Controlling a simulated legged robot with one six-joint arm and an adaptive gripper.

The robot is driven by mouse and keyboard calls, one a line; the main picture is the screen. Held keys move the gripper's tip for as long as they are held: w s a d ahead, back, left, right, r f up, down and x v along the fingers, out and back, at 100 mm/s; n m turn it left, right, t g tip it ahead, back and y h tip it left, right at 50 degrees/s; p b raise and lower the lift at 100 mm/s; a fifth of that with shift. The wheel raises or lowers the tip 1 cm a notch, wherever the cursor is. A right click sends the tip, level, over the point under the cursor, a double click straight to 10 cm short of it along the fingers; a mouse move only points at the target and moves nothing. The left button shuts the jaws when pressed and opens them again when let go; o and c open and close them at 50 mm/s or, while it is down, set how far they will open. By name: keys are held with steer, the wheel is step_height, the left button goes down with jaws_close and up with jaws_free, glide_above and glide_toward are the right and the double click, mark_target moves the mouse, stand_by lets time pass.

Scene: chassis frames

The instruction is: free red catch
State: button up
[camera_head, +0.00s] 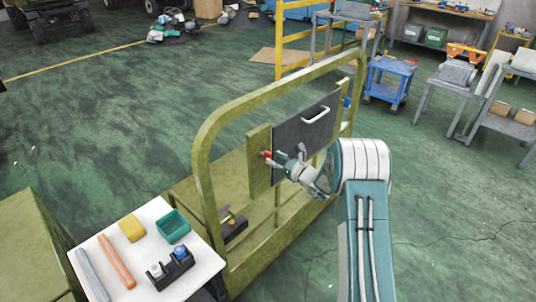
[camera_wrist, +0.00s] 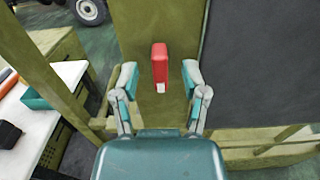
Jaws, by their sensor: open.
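The red catch (camera_wrist: 160,62) is a small upright block on an olive post of the chassis frame, beside the dark panel (camera_wrist: 252,65). In the head view the red catch (camera_head: 267,154) shows small at the left edge of the dark panel (camera_head: 304,130), which has a white handle (camera_head: 316,114). My gripper (camera_wrist: 160,80) is open, with one finger on each side of the catch in the wrist view. A gap shows between each finger and the catch. In the head view my gripper (camera_head: 284,160) is close in front of the catch; I cannot tell whether it touches.
The olive tubular frame (camera_head: 209,180) surrounds the panel. A white table (camera_head: 190,284) at lower left holds a green bin (camera_head: 173,226), a yellow block (camera_head: 132,228), an orange bar (camera_head: 116,262) and a black holder (camera_head: 171,270). A blue cart (camera_head: 391,75) stands behind.

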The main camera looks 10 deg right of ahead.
mark_target(270, 157)
steer(key=shift+x, duration=1.75)
jaws_close()
steer(key=n, duration=0.4)
steer(key=shift+s+a+n, duration=0.2)
steer(key=shift+a+n, duration=0.1)
steer(key=n, duration=0.4)
steer(key=shift+s+a+f+n, duration=0.2)
steer(key=shift+a+f+n, duration=0.05)
steer(key=shift+n, duration=0.05)
steer(key=n, duration=0.4)
steer(key=shift+s+a+f+n, duration=0.1)
steer(key=shift+a+f+n, duration=0.1)
steer(key=shift+f+n, duration=0.15)
steer(key=shift+s+f+n, duration=0.1)
steer(key=shift+f+n, duration=0.15)
steer(key=shift+n, duration=0.8)
steer(key=shift+f+n, duration=0.2)
steer(key=shift+n, duration=0.8)
steer(key=shift+f, duration=0.1)
